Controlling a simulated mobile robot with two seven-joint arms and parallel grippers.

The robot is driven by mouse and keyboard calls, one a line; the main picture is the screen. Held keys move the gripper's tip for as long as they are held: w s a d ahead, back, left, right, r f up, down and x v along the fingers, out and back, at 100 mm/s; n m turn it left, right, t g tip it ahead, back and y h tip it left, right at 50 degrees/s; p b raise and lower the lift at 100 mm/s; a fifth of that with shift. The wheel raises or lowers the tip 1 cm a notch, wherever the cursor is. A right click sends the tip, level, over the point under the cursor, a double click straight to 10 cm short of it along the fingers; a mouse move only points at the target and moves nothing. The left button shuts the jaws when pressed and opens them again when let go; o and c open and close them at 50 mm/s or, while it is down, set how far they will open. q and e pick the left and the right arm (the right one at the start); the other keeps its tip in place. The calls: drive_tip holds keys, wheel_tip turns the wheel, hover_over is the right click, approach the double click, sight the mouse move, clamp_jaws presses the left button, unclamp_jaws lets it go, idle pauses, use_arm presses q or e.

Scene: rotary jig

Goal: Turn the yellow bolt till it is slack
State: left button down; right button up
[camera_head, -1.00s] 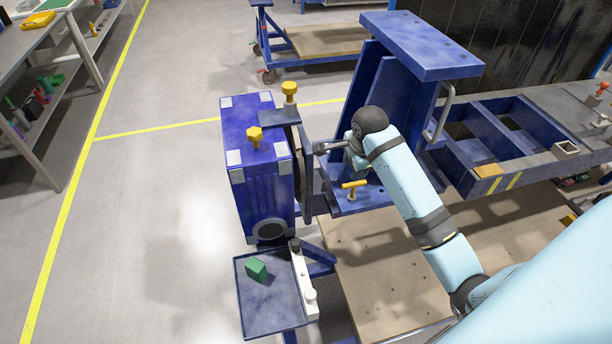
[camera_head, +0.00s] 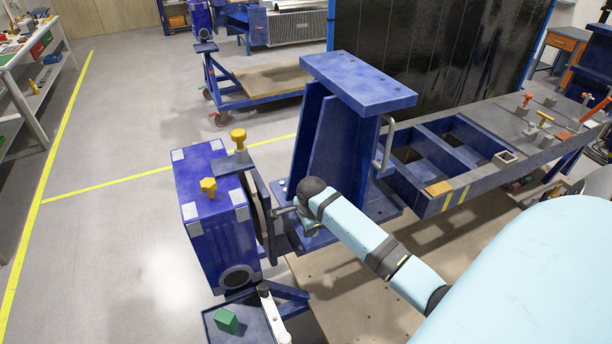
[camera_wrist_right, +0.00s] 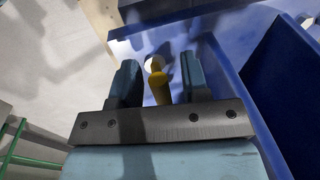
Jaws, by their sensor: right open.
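In the right wrist view a yellow bolt (camera_wrist_right: 159,85) with a pale round end stands between the two fingers of my right gripper (camera_wrist_right: 158,70). The fingers are open, with a visible gap on each side of it. In the head view my right gripper (camera_head: 283,211) is low beside the blue upright of the jig (camera_head: 312,130), close to the dark round plate (camera_head: 262,205). The bolt between the fingers cannot be made out there. Other yellow knobs show: one on the blue box (camera_head: 208,186) and one on the grey bracket (camera_head: 238,138). My left gripper is not in view.
A blue tray (camera_head: 208,325) with a green block (camera_head: 226,320) and a white bar (camera_head: 272,312) is at the front. A long blue frame (camera_head: 455,190) extends right. A blue cart (camera_head: 250,82) stands behind.

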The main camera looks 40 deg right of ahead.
drive_tip(key=shift+w+f, duration=0.1)
drive_tip(key=shift+f, duration=0.45)
clamp_jaws()
drive_tip(key=shift+n, duration=0.3)
